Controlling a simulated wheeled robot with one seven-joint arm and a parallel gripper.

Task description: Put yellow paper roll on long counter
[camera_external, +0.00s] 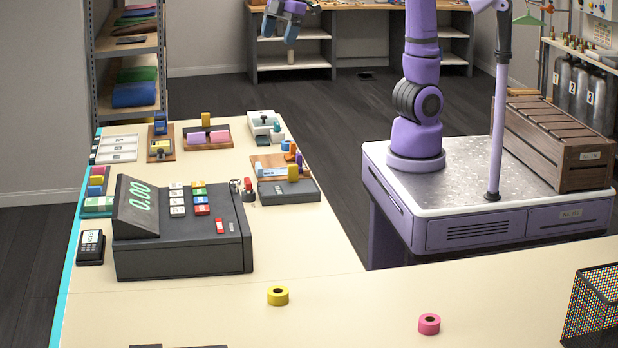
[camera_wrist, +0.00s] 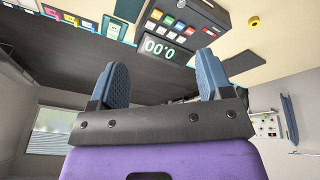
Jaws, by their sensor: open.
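The yellow paper roll (camera_external: 278,296) sits on the front part of the cream counter (camera_external: 340,310), right of and nearer than the cash register. A small yellow thing that looks like the roll (camera_wrist: 254,21) shows at the top right of the wrist view. The counter's long left part (camera_external: 290,240) runs away from the camera and carries the register. My gripper (camera_external: 280,32) is high at the top of the external view, far from the roll. In the wrist view its blue fingers (camera_wrist: 162,72) are apart with nothing between them.
A dark cash register (camera_external: 185,240) and a card terminal (camera_external: 90,247) stand on the counter. A pink roll (camera_external: 429,324) and black mesh basket (camera_external: 597,310) are to the right. Several small boards and devices crowd the far end. A wooden crate (camera_external: 560,150) rests on my base.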

